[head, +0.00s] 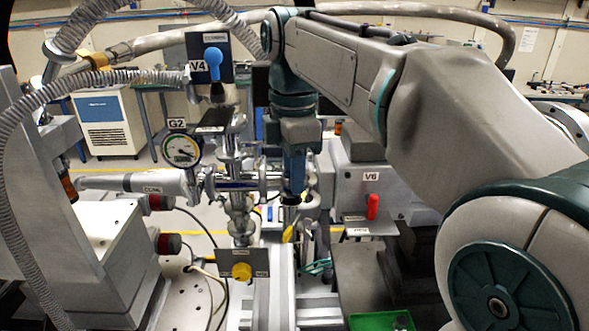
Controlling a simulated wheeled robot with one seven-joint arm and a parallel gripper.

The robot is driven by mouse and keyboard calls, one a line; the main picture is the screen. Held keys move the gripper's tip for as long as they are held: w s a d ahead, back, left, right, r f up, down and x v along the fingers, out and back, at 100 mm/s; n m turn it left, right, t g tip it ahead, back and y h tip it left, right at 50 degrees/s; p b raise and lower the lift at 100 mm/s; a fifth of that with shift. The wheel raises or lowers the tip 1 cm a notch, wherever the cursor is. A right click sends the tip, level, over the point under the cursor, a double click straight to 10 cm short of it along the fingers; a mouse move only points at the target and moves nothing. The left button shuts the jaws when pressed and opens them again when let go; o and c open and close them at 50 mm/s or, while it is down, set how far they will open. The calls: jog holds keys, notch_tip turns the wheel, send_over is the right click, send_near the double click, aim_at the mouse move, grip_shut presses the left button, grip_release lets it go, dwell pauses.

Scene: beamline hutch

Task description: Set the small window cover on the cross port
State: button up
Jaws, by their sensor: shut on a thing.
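My gripper (291,190) points down in the middle of the head view, just right of the metal cross piping. It is shut on a small dark piece at its tips, taken to be the small window cover (290,199); its shape is hard to make out at this size. The metal cross (236,184) has stacked, clamped flanges and a horizontal arm running toward my gripper. Which opening is the cross port cannot be told, and whether the held piece touches anything is unclear.
Gauge G2 (182,150) and valve V4 (210,65) stand left of my gripper. A box marked V6 with a red handle (373,206) stands to the right. A plate with a yellow knob (241,271) is below the cross. A green tray (360,322) lies at the bottom. Grey hoses loop at left.

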jog(key=o, duration=1)
jog(key=shift+o, duration=0.2)
